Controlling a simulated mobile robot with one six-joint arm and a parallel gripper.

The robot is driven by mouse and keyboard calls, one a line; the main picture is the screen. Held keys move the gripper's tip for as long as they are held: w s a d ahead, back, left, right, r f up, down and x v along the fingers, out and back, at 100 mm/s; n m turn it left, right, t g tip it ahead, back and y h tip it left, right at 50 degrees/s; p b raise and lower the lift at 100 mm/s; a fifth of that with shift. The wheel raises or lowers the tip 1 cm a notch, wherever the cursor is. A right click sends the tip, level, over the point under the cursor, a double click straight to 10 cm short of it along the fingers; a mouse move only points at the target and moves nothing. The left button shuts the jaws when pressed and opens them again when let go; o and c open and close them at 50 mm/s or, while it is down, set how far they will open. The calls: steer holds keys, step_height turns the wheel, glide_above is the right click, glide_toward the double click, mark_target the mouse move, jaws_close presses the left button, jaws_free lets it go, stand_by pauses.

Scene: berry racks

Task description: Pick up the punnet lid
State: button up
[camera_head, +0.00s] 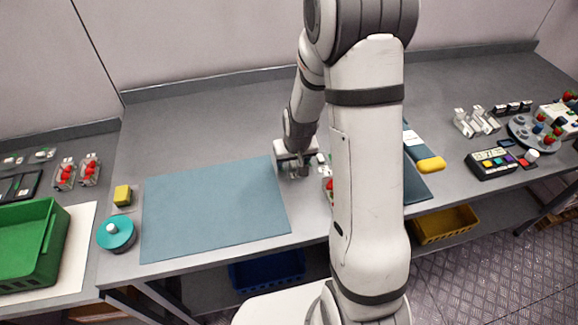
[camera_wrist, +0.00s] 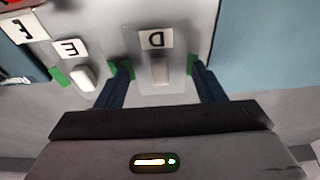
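My gripper (camera_head: 293,172) is low over the table by the right edge of the blue mat. In the wrist view my gripper (camera_wrist: 159,74) is open, its two dark fingers apart. Green patches show at both fingertips.
The blue mat (camera_head: 213,208) is bare. A teal round pot (camera_head: 116,234) and yellow block (camera_head: 122,195) stand left of it. A green crate (camera_head: 50,250) is at far left. Red berries (camera_head: 328,184) are partly hidden by my arm. A yellow-handled tool (camera_head: 430,164) lies right of it.

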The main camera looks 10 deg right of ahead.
steer(key=c, duration=0.6)
steer(key=shift+c, duration=0.2)
